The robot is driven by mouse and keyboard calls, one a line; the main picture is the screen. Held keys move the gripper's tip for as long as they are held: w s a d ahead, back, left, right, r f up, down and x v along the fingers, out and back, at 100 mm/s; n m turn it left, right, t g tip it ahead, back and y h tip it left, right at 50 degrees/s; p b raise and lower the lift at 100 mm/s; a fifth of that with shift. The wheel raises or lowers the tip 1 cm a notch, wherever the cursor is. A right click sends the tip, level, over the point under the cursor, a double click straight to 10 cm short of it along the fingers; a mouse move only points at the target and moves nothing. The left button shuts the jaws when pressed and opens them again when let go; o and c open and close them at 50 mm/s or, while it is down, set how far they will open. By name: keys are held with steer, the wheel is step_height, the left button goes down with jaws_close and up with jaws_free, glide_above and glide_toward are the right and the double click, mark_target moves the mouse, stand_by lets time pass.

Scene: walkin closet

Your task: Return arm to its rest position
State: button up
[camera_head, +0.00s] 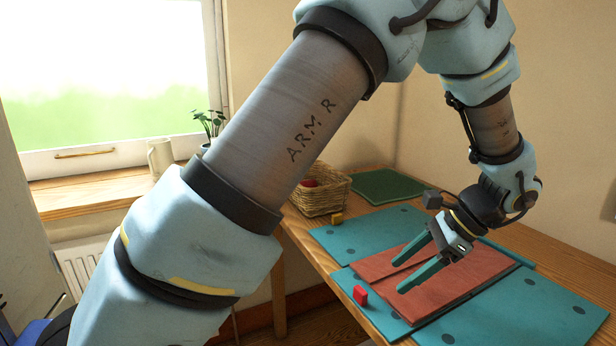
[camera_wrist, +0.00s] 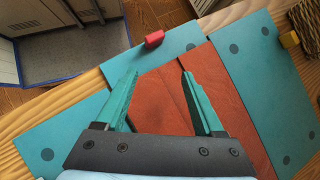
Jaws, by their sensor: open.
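My gripper (camera_head: 408,266) has two teal fingers, which stand apart with nothing between them. It is over a reddish-brown folded cloth or panel (camera_head: 466,288) on the table. In the wrist view, the open fingers (camera_wrist: 158,82) reach over the same reddish-brown piece (camera_wrist: 160,108), and I cannot tell whether they touch it. My arm (camera_head: 322,100) stretches across the head view from the lower left, over the top and down to the table at the right.
Teal boards with dark dots (camera_head: 345,232) lie on the wooden table. A red block (camera_head: 360,295) sits near the front edge, and a yellow block (camera_head: 337,218) near a wicker basket (camera_head: 322,198). A green mat (camera_head: 388,186) lies behind. A window sill (camera_head: 90,192) with a mug and plant is left.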

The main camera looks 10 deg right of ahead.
steer(key=w+a+r+n+g+h+p, duration=0.15)
steer(key=w+a+n, duration=0.25)
steer(key=a, duration=0.4)
steer(key=w+a+r+n+g+h, duration=0.15)
steer(key=w+a+n, duration=0.25)
steer(key=a, duration=0.4)
steer(key=a+r+n+t+h+p, duration=0.1)
steer(key=a+n+h, duration=0.2)
steer(key=a+n, duration=0.9)
steer(key=a, duration=0.7)
steer(key=shift+s+r+h, duration=0.2)
steer(key=shift+r+h, duration=0.2)
